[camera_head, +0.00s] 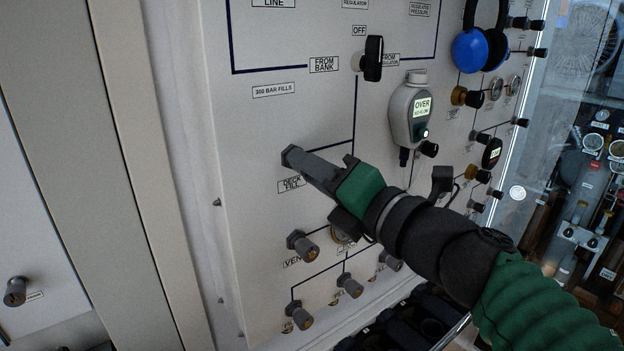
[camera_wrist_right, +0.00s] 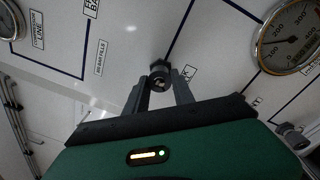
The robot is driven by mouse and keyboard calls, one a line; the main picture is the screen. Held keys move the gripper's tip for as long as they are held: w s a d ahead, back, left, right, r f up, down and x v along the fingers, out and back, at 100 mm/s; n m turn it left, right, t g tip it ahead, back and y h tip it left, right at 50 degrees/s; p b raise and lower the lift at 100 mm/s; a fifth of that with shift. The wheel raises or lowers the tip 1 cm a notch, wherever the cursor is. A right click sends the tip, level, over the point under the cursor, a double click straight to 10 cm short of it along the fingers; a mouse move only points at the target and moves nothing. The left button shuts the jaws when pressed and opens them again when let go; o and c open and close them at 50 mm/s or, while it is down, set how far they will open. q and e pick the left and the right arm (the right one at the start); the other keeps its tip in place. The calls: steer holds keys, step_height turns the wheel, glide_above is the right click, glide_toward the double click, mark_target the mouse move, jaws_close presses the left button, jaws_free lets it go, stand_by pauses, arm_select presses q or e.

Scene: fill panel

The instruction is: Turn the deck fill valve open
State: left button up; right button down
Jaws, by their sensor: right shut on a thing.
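The deck fill valve is a small dark knob on the white panel, above the "DECK FILL" label (camera_head: 291,185). In the right wrist view the valve knob (camera_wrist_right: 160,76) sits between the fingertips, with a hexagonal base behind it. My right gripper (camera_head: 300,163) reaches in from the lower right and is shut on the knob; its fingers hide most of the knob in the head view. It also shows in the wrist view (camera_wrist_right: 160,88), one finger on each side of the knob. My left gripper is not in view.
A vent knob (camera_head: 302,245) and several other small knobs sit below on the panel (camera_head: 265,130). A black knob (camera_head: 373,58) is above. A grey gas meter (camera_head: 410,112) reading "OVER" and blue ear defenders (camera_head: 470,50) hang to the right. A round gauge (camera_wrist_right: 290,38) shows in the wrist view.

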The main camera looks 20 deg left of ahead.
steer(key=shift+w+d+f+n+g+h+b, duration=0.15)
steer(key=shift+n+b, duration=1.15)
steer(key=shift+n, duration=2)
steer(key=shift+a+n+g+h+b, duration=0.1)
steer(key=shift+n+b, duration=1.15)
steer(key=shift+n, duration=2.05)
steer(key=shift+w+d+f+n+g+h+b, duration=0.15)
steer(key=shift+n+b, duration=1.15)
steer(key=shift+n, duration=2)
steer(key=shift+s+r, duration=0.1)
steer(key=c, duration=1.4)
jaws_free()
steer(key=shift+c, duration=0.2)
steer(key=o, duration=0.4)
steer(key=shift+w+a, duration=0.15)
steer(key=shift+w, duration=0.05)
steer(key=shift+c, duration=0.2)
steer(key=shift+r, duration=0.1)
steer(key=shift+s, duration=0.15)
